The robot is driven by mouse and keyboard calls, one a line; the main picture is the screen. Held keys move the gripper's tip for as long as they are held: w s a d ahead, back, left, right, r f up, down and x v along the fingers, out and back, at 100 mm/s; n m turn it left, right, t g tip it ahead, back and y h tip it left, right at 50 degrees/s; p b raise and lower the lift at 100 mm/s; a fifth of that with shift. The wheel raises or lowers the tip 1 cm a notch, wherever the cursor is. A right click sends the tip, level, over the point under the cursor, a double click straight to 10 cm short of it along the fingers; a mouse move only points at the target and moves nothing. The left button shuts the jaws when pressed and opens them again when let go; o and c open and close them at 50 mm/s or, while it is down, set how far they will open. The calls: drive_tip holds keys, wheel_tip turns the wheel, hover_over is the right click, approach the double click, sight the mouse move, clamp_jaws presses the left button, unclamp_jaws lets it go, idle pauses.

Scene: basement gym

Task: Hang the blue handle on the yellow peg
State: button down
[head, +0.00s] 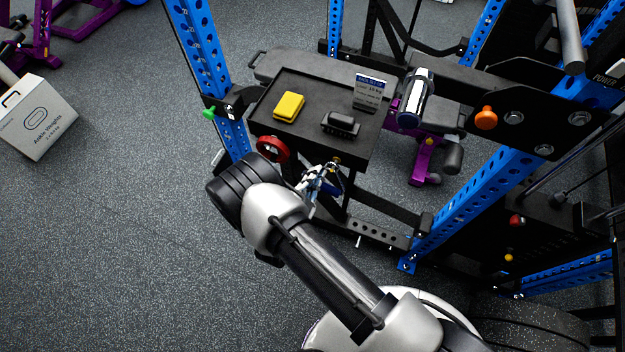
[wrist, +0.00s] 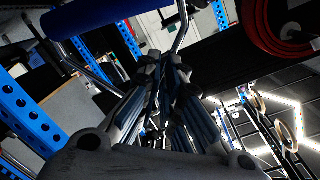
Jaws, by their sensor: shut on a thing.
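My gripper (head: 322,178) is low in front of the black tray. In the wrist view its fingers (wrist: 165,85) are shut on the metal frame of the blue handle. The handle's blue grip (wrist: 95,14) lies across the top left there, with bent steel bars running from it to the fingertips. In the head view the handle is too small to separate clearly from the fingers. A small yellow peg end (head: 508,257) shows low on the rack at the right, well apart from my gripper. A small yellowish spot by the gripper is unclear.
The tray (head: 262,112) holds a yellow block (head: 289,106), a black object (head: 341,124) and a grey sign (head: 370,88). Blue posts (head: 478,197) stand either side. Other coloured ends are green (head: 208,113), orange (head: 486,117) and red (head: 516,220).

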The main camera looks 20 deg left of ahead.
drive_tip(key=shift+w, duration=0.35)
drive_tip(key=shift+w+f+b, duration=0.45)
drive_tip(key=shift+w+b, duration=0.25)
drive_tip(key=shift+b, duration=0.05)
drive_tip(key=c, duration=1.7)
unclamp_jaws()
drive_tip(key=shift+d, duration=0.1)
